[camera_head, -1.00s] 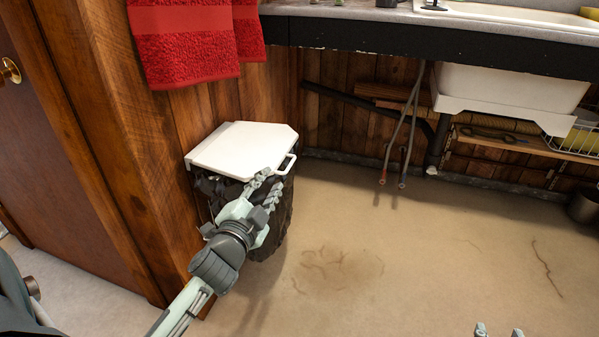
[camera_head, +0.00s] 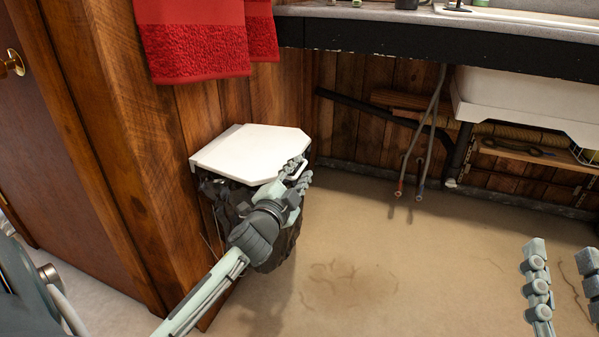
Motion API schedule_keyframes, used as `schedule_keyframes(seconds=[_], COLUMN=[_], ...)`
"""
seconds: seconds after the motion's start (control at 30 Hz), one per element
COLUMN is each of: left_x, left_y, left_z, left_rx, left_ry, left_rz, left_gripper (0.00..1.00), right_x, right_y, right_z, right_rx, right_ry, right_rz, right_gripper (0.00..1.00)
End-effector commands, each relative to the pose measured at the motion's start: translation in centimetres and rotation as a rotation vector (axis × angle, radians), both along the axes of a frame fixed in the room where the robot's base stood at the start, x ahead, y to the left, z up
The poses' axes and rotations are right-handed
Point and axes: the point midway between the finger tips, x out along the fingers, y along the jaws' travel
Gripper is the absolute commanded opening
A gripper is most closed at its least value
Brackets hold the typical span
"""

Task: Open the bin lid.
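The bin stands against the wood wall, left of centre. Its white lid (camera_head: 252,148) lies flat and closed over the dark, bag-lined body (camera_head: 228,200). A white loop handle (camera_head: 299,169) sticks out at the lid's front right corner. My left gripper (camera_head: 298,173) is at this handle, with its fingers a little apart on either side of it. Whether they touch the handle I cannot tell; they cover part of it. My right gripper (camera_head: 564,278) is open and empty over the floor at the lower right, far from the bin.
Red towels (camera_head: 195,40) hang above and behind the bin. A dark-edged counter (camera_head: 400,38) with a white sink (camera_head: 520,100) runs along the back right. Two hoses (camera_head: 428,140) hang below it. The floor (camera_head: 400,260) right of the bin is clear.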

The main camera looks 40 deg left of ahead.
Motion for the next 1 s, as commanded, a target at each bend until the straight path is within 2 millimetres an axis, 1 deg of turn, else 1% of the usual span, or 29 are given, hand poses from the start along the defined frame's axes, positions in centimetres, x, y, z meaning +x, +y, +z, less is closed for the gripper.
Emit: schedule_keyframes(seconds=[0.27,0.5,1.0], left_x=[0.24,0.21,0.34], left_y=[0.05,0.01,-0.09], left_z=[-0.05,-0.09,-0.23], left_rx=[-0.001,-0.002,-0.010], left_ry=[0.001,0.002,0.005], left_rz=[0.000,0.000,-0.002], left_gripper=[0.28,0.00,0.00], right_x=[-0.03,-0.03,0.05], right_y=[0.03,0.04,0.01], right_z=[0.05,0.04,-0.01], right_rx=[0.002,0.001,-0.001], right_ry=[-0.003,-0.002,0.004], right_rz=[0.001,0.001,0.000], right_gripper=[0.40,0.40,0.40])
